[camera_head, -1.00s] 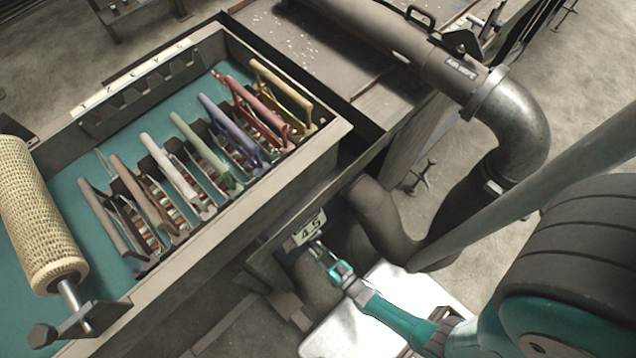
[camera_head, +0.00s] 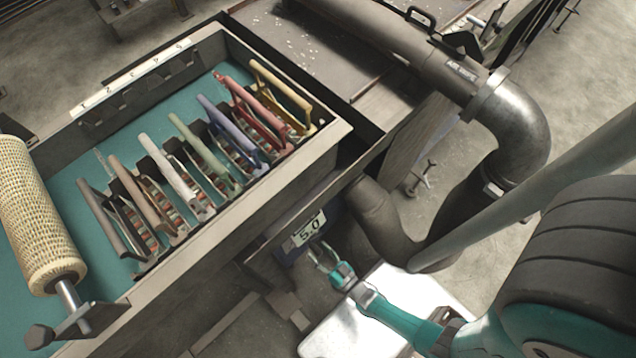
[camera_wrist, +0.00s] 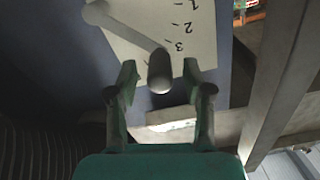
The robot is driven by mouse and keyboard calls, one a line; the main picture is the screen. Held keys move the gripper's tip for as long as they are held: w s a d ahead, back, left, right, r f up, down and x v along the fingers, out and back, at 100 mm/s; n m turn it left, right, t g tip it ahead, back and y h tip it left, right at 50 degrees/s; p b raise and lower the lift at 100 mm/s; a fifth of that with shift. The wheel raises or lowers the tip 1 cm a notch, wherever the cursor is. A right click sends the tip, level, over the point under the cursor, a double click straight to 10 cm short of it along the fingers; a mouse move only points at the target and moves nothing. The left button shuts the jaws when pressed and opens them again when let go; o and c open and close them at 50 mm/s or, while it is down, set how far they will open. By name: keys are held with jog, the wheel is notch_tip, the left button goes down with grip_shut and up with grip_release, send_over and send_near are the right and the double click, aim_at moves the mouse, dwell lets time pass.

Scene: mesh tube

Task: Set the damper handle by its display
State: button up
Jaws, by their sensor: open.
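The damper handle (camera_wrist: 125,33) is a grey crank with a rounded knob at its end in the wrist view. Behind it is a pale scale plate (camera_wrist: 200,38) marked 1, 2 and 3, with the knob near the 3. My gripper (camera_wrist: 159,66) is open, with one finger on each side of the knob. I cannot tell whether either finger touches it. The handle cannot be made out in the head view.
A teal-lined vat (camera_head: 70,165) with several coloured racks fills the left. A mesh roller (camera_head: 38,215) lies at its left end. A thick bent duct (camera_head: 520,125) runs down on the right, near my arm. A ribbed hose (camera_wrist: 40,148) is at the wrist view's lower left.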

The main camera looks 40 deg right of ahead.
jog(key=s, duration=0.2)
jog(key=shift+s, duration=0.3)
jog(key=shift+d, duration=0.1)
jog(key=shift+s+d, duration=0.15)
jog(key=shift+s, duration=0.9)
jog(key=shift+s+a, duration=0.2)
jog(key=shift+s, duration=0.05)
jog(key=s, duration=0.6)
dwell(2.4)
